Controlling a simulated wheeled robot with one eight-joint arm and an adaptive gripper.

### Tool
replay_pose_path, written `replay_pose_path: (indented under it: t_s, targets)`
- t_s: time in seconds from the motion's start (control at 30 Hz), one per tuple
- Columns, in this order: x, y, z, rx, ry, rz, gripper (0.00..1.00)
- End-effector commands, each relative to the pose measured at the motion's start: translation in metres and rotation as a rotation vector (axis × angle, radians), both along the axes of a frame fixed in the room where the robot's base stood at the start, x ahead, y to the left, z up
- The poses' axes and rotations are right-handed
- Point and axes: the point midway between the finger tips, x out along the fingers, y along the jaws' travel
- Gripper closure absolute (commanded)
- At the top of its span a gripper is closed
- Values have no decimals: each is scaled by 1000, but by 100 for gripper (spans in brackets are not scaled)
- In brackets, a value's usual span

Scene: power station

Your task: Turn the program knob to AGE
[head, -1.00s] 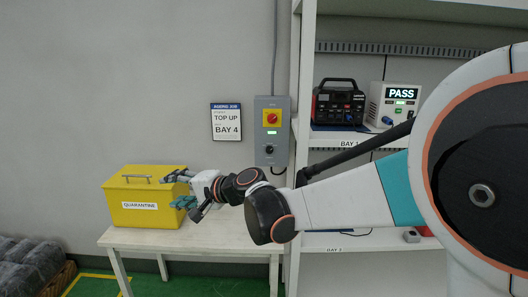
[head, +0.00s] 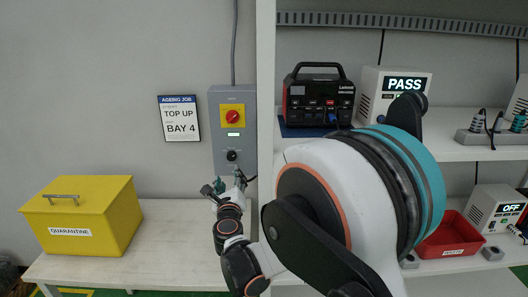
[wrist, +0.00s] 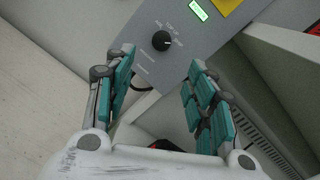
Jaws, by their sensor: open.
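The program knob (head: 231,155) is a small black round knob low on the grey wall-mounted control box (head: 216,144). In the wrist view the knob (wrist: 161,40) sits just beyond the fingertips, roughly centred between the two teal-padded fingers. My gripper (head: 229,182) is open and empty, below the knob in the head view. In the wrist view my gripper (wrist: 160,72) points at the panel, with its fingers apart from the knob. Small printed labels surround the knob; I cannot read them all or tell its setting surely.
Above the knob are a lit green display (head: 234,134) and a red switch on a yellow plate (head: 233,116). A white shelf post (head: 265,100) stands close right of the box. A yellow quarantine box (head: 85,215) is on the white table (head: 170,250). A job sign (head: 180,118) hangs left.

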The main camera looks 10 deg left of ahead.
Motion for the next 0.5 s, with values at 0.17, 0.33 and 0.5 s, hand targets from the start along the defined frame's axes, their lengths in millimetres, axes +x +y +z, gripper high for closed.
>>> replay_pose_path:
  t_s: [0.17,0.33,0.5]
  targets:
    - [14,4,-4,14,6,-11,50]
    - [43,14,-5,12,5,-10,50]
    - [75,23,-5,11,5,-10,50]
